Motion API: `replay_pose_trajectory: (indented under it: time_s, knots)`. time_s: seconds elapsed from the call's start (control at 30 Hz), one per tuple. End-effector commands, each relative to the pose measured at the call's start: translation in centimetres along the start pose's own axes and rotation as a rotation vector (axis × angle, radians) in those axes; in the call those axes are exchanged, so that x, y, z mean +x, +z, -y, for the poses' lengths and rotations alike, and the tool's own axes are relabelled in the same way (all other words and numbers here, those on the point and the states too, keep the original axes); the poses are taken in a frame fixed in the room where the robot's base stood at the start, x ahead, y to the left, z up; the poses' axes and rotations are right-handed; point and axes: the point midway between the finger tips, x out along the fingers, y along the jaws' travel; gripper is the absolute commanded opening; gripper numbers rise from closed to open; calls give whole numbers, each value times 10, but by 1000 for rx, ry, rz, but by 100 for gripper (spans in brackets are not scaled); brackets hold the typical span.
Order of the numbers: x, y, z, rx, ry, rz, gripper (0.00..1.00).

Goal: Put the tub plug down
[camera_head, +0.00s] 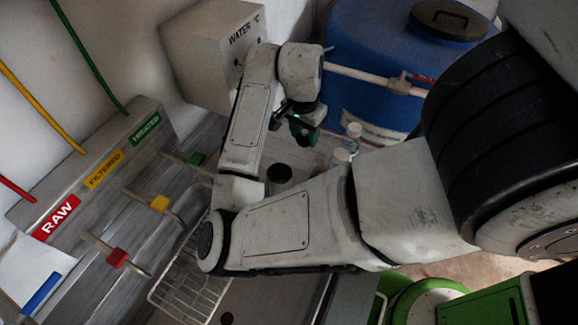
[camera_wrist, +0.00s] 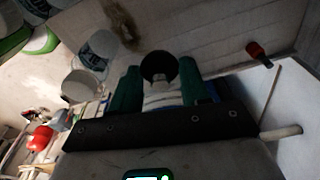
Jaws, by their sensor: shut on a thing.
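My gripper (camera_head: 303,130) hangs below the wrist in the head view, in front of the blue barrel and above the grey worktop. Its green fingers (camera_wrist: 159,88) show in the wrist view, shut on a dark round thing, which I take as the tub plug (camera_wrist: 158,64). The plug sits between the fingertips with its dark face showing. In the head view I cannot make out the plug, as the gripper is small and dark there. I cannot tell how high the plug is above the surface beyond it.
A wire rack (camera_head: 190,285) lies at lower left. Red (camera_head: 117,257), yellow and green valve handles stick out at left.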

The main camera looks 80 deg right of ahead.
Motion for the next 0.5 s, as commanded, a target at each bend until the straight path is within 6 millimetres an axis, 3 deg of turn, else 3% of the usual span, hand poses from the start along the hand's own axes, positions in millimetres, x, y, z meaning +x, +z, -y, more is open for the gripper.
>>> replay_pose_trajectory:
  time_s: [0.5]
  knots:
    - [64,8,0,0,0,0,17]
